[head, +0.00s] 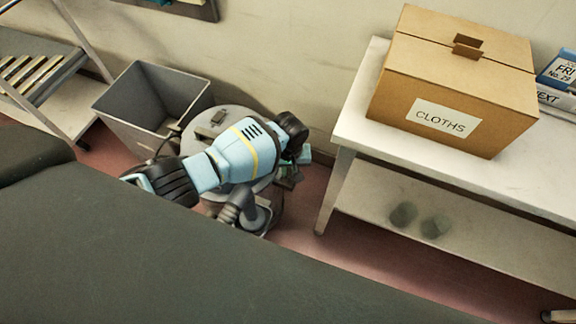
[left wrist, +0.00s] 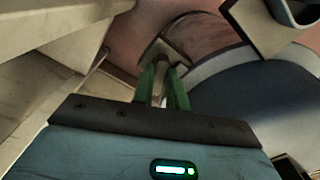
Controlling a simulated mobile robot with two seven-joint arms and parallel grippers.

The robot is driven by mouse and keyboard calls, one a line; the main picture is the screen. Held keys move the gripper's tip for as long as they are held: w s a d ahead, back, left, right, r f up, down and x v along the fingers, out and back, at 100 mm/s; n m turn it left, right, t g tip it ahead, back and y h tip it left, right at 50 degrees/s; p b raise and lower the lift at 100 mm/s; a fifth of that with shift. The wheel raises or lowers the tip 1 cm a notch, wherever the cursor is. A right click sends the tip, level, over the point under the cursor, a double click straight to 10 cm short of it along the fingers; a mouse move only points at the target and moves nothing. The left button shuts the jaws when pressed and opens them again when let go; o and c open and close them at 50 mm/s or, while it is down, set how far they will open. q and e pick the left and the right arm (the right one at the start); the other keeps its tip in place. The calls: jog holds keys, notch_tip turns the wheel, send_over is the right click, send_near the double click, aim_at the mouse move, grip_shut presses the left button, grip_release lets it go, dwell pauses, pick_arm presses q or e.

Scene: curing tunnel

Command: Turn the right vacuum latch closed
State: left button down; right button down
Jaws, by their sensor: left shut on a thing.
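The vacuum (head: 208,122) is a round grey canister standing on the floor, partly hidden behind my left arm. In the left wrist view its dark curved drum with a pale rim (left wrist: 215,62) fills the right side. My left gripper (head: 290,178) is low at the vacuum's right side. In the left wrist view the green fingers (left wrist: 162,88) are shut on a narrow pale metal piece, which appears to be the right vacuum latch (left wrist: 160,78). How far the latch is turned cannot be told. My right gripper is not in view.
A grey bin (head: 150,95) stands left of the vacuum. A pale bench (head: 365,140) with a cardboard box marked CLOTHS (head: 460,85) stands to the right, its leg close to my left gripper. A rack (head: 45,75) is at the far left.

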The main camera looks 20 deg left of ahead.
pick_arm(q)
jog(key=n+p, duration=0.1)
jog(key=n, duration=0.2)
jog(key=shift+d+r, duration=0.15)
jog(key=n+p, duration=0.1)
jog(key=n, duration=0.4)
jog(key=shift+w+p, duration=0.15)
jog(key=shift+p, duration=0.2)
jog(key=n, duration=0.3)
jog(key=shift+w+n, duration=0.1)
jog(key=shift+n, duration=0.8)
jog(key=c, duration=1.4)
grip_release()
